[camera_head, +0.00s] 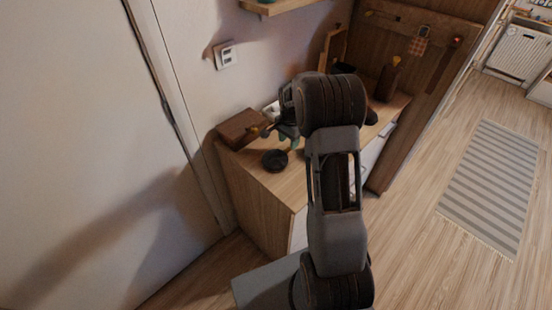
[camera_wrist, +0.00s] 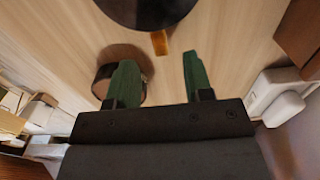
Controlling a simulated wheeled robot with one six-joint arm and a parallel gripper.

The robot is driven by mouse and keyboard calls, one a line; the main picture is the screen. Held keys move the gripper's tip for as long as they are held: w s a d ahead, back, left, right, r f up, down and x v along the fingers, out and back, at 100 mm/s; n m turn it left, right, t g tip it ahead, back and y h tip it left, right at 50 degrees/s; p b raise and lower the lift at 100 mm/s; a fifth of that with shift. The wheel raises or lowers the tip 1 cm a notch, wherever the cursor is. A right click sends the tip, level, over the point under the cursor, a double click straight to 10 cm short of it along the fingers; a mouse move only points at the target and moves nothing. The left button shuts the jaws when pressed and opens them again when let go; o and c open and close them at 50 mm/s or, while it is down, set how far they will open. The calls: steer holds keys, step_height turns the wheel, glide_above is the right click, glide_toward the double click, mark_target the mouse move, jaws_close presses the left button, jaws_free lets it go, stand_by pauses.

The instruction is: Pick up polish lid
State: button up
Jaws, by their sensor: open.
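In the wrist view, a small round thing with a dark rim (camera_wrist: 102,85) lies on the wooden top, partly hidden behind the left finger. It may be the polish lid, but I cannot tell for sure. My gripper (camera_wrist: 155,70) is open with two green fingers, and bare wood shows between them. The left finger overlaps the round thing in the picture; I cannot tell whether they touch. In the head view my gripper (camera_head: 285,136) is over the cabinet top, partly hidden by my arm. The lid cannot be made out there.
A black round pan (camera_head: 275,160) sits on the cabinet top, and in the wrist view (camera_wrist: 146,8) an orange-brown handle points toward my gripper. A brown box (camera_head: 241,129) stands against the wall. A white object (camera_wrist: 278,95) is right of my fingers; clutter is at left.

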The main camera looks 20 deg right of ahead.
mark_target(288, 149)
steer(key=shift+a+f+p, duration=0.1)
steer(key=shift+f+p, duration=0.35)
steer(key=shift+f, duration=1.8)
steer(key=shift+c, duration=0.2)
steer(key=c, duration=0.8)
